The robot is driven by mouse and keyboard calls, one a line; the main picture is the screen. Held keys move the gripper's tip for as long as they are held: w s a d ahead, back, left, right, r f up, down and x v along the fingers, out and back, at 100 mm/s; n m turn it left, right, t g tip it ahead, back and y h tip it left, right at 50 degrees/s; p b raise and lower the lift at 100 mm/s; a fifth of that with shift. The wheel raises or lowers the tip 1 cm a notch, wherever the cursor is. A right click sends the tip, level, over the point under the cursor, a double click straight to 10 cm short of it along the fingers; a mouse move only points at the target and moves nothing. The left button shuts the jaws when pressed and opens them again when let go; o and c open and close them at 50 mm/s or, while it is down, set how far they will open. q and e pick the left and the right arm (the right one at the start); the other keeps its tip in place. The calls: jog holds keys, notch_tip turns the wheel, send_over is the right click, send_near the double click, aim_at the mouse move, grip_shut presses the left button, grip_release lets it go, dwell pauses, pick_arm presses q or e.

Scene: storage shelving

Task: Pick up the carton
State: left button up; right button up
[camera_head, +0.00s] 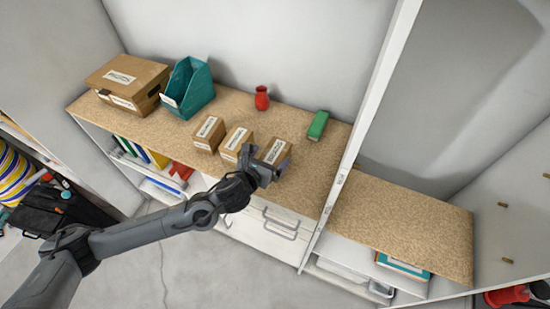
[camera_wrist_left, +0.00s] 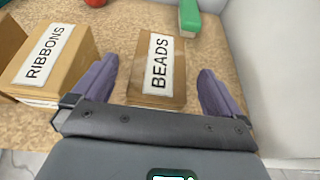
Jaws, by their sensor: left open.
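Three small brown cartons with white labels stand in a row on the speckled worktop (camera_head: 310,180). The rightmost carton (camera_head: 275,151) is labelled BEADS in the left wrist view (camera_wrist_left: 160,72). The middle carton (camera_head: 236,142) reads RIBBONS in the left wrist view (camera_wrist_left: 48,62). The left carton (camera_head: 208,133) has a label too small to read. My left gripper (camera_head: 266,163) is open at the near side of the BEADS carton. In the left wrist view its fingers (camera_wrist_left: 158,82) lie on either side of that carton, with gaps showing. My right gripper is out of view.
A green block (camera_head: 318,124) and a red vase (camera_head: 262,98) stand behind the cartons. A teal file holder (camera_head: 190,88) and a large box (camera_head: 128,81) are at left. A white upright panel (camera_head: 365,125) bounds the worktop at right.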

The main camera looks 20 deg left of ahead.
aim_at(275, 152)
pick_arm(q)
jog(key=p+x, duration=0.1)
jog(key=x, duration=0.2)
jog(key=shift+w+d, duration=0.1)
jog(key=shift+w, duration=0.2)
jog(key=shift+w+f+p, duration=0.3)
jog(key=shift+w+f, duration=0.05)
jog(key=shift+w, duration=0.15)
jog(key=c, duration=1.1)
